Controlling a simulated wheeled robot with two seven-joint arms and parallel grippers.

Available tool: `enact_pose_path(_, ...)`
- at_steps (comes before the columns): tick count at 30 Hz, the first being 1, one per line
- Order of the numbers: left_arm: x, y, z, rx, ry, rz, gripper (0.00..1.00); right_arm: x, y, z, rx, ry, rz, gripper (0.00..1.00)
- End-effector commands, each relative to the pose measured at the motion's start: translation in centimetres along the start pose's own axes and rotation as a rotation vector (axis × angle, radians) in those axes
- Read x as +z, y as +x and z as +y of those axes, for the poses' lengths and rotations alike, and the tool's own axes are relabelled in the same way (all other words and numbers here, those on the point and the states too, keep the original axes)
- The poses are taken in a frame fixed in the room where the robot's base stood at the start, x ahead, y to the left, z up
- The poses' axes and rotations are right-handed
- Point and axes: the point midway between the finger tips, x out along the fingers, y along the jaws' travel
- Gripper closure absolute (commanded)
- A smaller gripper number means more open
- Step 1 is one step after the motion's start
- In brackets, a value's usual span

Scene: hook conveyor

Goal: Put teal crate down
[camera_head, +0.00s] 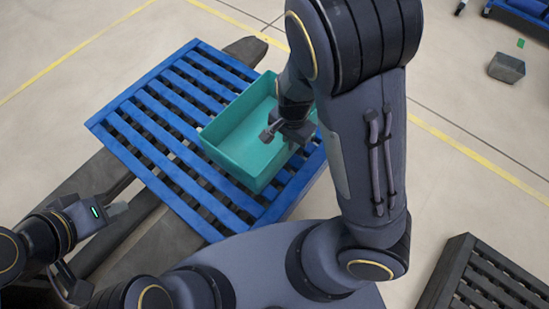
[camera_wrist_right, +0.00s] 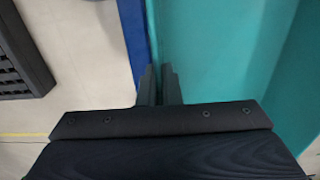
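The teal crate (camera_head: 232,158) sits upright and empty on the blue slatted pallet (camera_head: 160,135) in the head view, toward the pallet's right side. My right gripper (camera_head: 277,137) is at the crate's right wall, with one finger inside the crate. In the right wrist view, the fingers (camera_wrist_right: 160,88) are close together, with the rim of the teal crate (camera_wrist_right: 205,50) running between them; the contact itself is partly hidden.
A dark slatted pallet (camera_head: 485,280) stands at the lower right. A small grey bin (camera_head: 507,68) lies on the floor at the upper right. Dark beams (camera_head: 75,195) show beneath the blue pallet. The floor to the right is mostly clear.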

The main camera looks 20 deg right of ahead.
Motion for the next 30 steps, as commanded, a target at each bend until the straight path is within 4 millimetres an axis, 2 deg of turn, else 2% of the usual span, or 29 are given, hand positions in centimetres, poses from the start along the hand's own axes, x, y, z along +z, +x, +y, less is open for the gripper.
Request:
enact_pose_path(1, 0.5, 0.9, -0.4, 0.000, 0.000, 0.000, 1.00, 0.5, 1.6, -0.5, 0.003, 0.000, 0.002, 1.00)
enact_pose_path(3, 0.7, 1.3, -0.6, 0.000, 0.000, 0.000, 1.00, 1.1, 2.6, -1.1, 0.002, 0.000, 0.003, 1.00)
enact_pose_path(14, 1.1, 2.1, -1.0, 0.000, 0.000, 0.000, 1.00, 2.5, 4.7, -2.6, 0.000, 0.001, 0.001, 1.00)
enact_pose_path(21, 1.8, 3.5, -1.6, 0.000, 0.000, 0.000, 1.00, 2.7, 8.0, -2.8, 0.000, 0.004, 0.000, 1.00)
enact_pose_path(30, 1.7, 3.4, -1.5, 0.000, 0.000, 0.000, 1.00, 2.7, 8.0, -2.8, -0.002, 0.003, 0.000, 1.00)
